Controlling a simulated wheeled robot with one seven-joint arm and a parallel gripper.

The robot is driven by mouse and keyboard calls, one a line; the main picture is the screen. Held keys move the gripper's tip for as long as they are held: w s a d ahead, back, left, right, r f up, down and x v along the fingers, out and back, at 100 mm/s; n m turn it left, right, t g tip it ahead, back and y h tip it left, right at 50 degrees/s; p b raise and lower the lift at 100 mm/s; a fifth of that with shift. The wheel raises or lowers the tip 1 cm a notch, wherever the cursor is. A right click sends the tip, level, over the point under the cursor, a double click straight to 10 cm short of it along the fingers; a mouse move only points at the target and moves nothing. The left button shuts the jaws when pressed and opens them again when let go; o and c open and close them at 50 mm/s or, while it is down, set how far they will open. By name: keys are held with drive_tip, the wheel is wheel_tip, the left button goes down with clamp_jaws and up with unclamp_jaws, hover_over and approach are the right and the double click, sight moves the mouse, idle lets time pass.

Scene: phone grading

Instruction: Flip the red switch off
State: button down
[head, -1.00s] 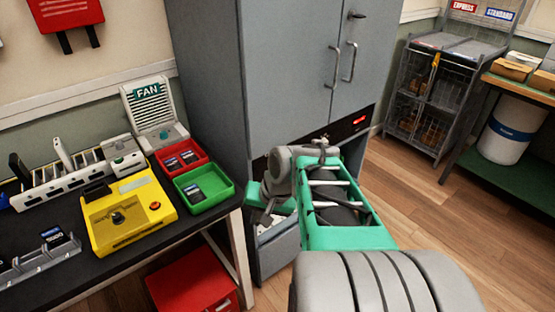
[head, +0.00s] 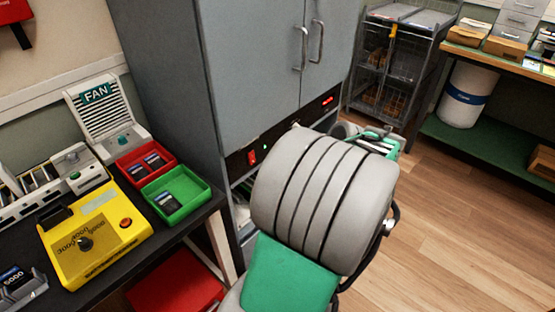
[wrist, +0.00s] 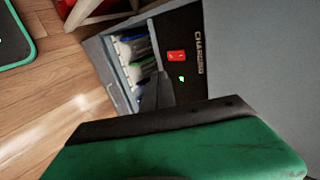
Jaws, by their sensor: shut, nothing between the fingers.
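The red switch (head: 252,156) is on the black panel strip below the grey cabinet's doors. A small lit green light is beside it. In the wrist view the red switch (wrist: 176,56) is next to the word CHARGING, and the picture is turned sideways. My gripper (wrist: 160,80) shows there as dark fingers, shut and empty, pointing toward the panel near the switch and the green light. I see no contact with the switch. Which way the switch is tipped is too small to tell. In the head view my arm hides the gripper.
The grey cabinet (head: 262,65) has an open lower bay with items inside, partly behind my arm. The black table (head: 120,275) at left holds a yellow device (head: 95,240), a red tray (head: 140,168) and a green tray (head: 188,205). Wooden floor at right is clear.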

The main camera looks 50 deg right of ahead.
sight(253, 161)
drive_tip(key=x, duration=0.3)
drive_tip(key=w+r+b+x, duration=0.1)
drive_tip(key=x, duration=0.7)
drive_tip(key=shift+w+r, duration=0.25)
drive_tip(key=shift+r, duration=0.1)
drive_tip(key=shift+w+b, duration=0.1)
drive_tip(key=shift+b, duration=0.3)
